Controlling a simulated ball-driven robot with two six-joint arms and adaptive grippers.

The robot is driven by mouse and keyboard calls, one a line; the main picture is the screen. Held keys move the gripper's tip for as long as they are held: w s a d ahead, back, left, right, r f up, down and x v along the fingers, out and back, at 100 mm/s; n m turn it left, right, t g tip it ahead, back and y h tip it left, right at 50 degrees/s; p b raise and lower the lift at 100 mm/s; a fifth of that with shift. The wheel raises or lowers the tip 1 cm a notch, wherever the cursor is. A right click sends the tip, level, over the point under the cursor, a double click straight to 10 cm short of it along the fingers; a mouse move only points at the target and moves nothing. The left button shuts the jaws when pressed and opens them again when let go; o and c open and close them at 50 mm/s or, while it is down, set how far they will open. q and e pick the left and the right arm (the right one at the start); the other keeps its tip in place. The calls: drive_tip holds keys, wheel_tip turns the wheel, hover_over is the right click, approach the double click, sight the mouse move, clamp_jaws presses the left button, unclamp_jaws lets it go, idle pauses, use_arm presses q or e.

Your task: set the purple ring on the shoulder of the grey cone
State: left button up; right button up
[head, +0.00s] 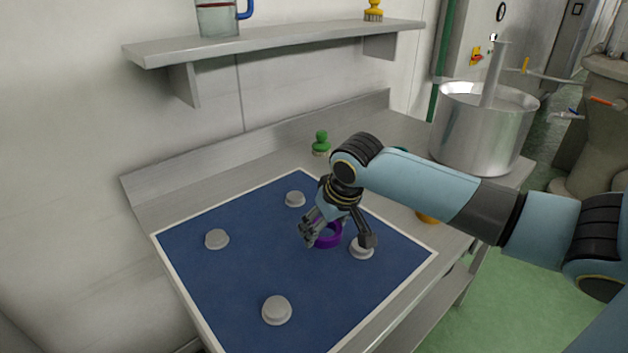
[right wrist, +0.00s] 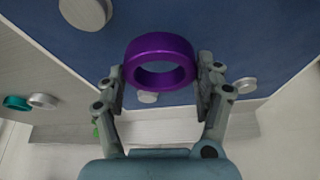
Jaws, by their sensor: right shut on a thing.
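My right gripper (head: 338,240) is shut on the purple ring (head: 329,240), holding it over the blue mat, left of a grey cone (head: 362,247). In the right wrist view the ring (right wrist: 160,41) sits between the two fingers, its hole open towards the camera. Several low, stepped grey pieces stand on the mat: one at the back (head: 295,199), one at the left (head: 217,239), one at the front (head: 277,310). I cannot tell which is the named cone. The gap between ring and mat is unclear. My left gripper is not in view.
A green knobbed piece (head: 320,143) stands behind the mat (head: 235,285). A large steel pot (head: 480,130) stands at the back right of the counter. An orange thing (head: 428,218) is partly hidden by my arm. A shelf (head: 280,42) overhangs the back.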

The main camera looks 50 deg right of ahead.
sight(313, 251)
drive_tip(key=shift+w+a+f, duration=0.55)
drive_tip(key=shift+w+a, duration=0.05)
drive_tip(key=shift+w, duration=0.05)
drive_tip(key=shift+f, duration=0.4)
wheel_tip(313, 251, down, 2)
drive_tip(key=shift+f, duration=0.6)
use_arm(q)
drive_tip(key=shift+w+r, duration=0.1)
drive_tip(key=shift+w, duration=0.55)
use_arm(e)
drive_tip(key=shift+f, duration=0.15)
drive_tip(key=o, duration=1.3)
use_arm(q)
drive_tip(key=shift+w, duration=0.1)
use_arm(e)
drive_tip(key=shift+o, duration=0.5)
